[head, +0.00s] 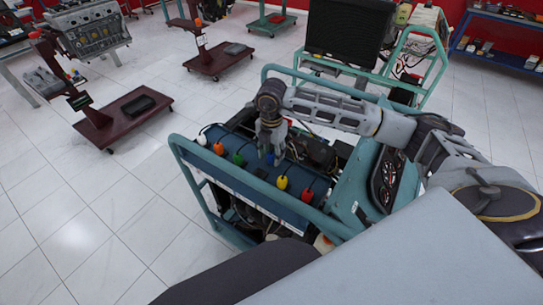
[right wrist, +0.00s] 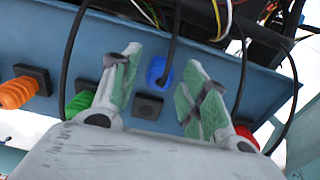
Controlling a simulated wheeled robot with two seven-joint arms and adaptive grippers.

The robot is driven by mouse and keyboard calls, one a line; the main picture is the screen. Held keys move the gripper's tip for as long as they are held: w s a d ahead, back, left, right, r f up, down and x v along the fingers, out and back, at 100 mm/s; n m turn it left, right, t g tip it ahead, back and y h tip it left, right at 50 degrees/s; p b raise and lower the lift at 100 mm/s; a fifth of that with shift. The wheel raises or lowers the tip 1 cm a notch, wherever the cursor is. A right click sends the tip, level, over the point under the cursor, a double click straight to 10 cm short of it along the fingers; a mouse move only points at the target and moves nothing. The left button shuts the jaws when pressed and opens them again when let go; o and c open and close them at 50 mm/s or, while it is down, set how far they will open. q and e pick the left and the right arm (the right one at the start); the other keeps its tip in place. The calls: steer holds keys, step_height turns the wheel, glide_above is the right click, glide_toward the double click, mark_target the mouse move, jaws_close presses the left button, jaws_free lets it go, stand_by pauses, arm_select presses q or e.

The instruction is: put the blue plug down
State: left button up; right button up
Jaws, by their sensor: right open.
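The blue plug (right wrist: 158,71) hangs on a black cable and lies against the blue panel (right wrist: 215,62), beside a black square socket (right wrist: 148,107). In the right wrist view it shows between the two spread fingers of my right gripper (right wrist: 158,88), with clear gaps on both sides. In the head view my right gripper (head: 271,146) points down over the teal engine stand (head: 262,208), and the blue plug (head: 270,159) is partly hidden by it. My right gripper is open. My left gripper is not in view.
Along the panel sit an orange plug (right wrist: 15,92), a green plug (right wrist: 80,102) and a red plug (right wrist: 246,134), with black cables looping close to the fingers. A yellow plug (head: 281,182) is nearby. A second teal stand (head: 440,75) is behind; tiled floor lies open at left.

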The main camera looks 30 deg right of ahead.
mark_target(271, 154)
step_height(271, 154, up, 9)
steer(key=shift+r+b, duration=0.15)
steer(key=shift+b, duration=0.4)
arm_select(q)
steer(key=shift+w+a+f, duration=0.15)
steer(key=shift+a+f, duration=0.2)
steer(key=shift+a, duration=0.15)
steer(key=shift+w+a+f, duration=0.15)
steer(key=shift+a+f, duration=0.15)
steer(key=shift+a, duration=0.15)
arm_select(e)
steer(key=shift+r, duration=0.55)
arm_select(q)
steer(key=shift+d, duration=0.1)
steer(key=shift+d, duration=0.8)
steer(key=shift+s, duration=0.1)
arm_select(e)
steer(key=shift+s, duration=0.1)
